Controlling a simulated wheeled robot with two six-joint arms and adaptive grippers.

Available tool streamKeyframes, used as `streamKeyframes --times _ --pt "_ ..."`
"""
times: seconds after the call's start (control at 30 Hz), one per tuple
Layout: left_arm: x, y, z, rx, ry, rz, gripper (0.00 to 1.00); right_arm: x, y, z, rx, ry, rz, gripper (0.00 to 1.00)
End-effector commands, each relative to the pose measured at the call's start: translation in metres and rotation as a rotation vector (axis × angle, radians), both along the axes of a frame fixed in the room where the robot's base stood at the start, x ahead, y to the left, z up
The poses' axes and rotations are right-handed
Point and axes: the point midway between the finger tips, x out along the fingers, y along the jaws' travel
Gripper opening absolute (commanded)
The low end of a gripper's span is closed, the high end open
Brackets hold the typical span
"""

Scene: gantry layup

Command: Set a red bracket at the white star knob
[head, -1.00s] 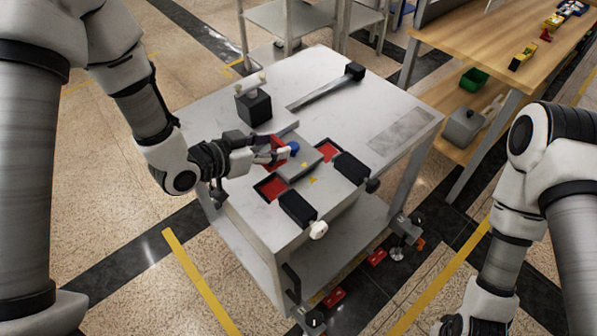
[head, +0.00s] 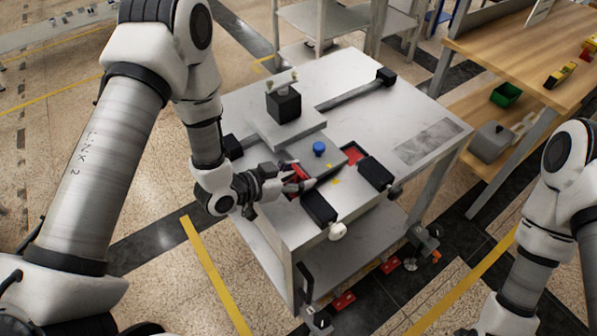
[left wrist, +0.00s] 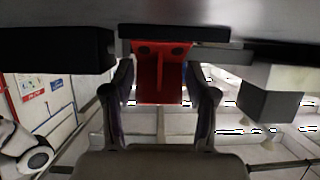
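The white star knob (head: 337,230) sits at the front end of a black block (head: 319,207) on the table's near edge.
A blue knob (head: 319,148) stands on a grey plate behind the gripper. A second red patch (head: 354,154) lies beside another black block (head: 375,170). A black box (head: 284,103) stands farther back. A wooden bench (head: 520,60) is at right.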

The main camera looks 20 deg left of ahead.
Motion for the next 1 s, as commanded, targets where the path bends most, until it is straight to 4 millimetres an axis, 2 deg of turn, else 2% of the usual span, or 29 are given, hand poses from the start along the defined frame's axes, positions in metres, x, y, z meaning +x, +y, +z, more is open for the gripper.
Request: streamKeyframes --times 0.27,0.37,0.7,1.0 --pt "-0.002 0.005 0.005 -0.003 -0.005 0.004 0.57 0.0 0.0 0.0 0.0 0.0 0.0 0.4" --pt "-0.013 0.014 0.011 -0.006 -0.006 0.008 0.57 0.0 0.0 -0.002 0.0 0.0 0.0 0.4" --pt "-0.067 0.056 0.043 -0.011 -0.009 0.01 0.57 0.0 0.0 0.0 0.0 0.0 0.0 0.4" --pt "-0.085 0.068 0.05 -0.004 -0.011 0.002 0.57 0.0 0.0 0.003 0.0 0.0 0.0 0.4"
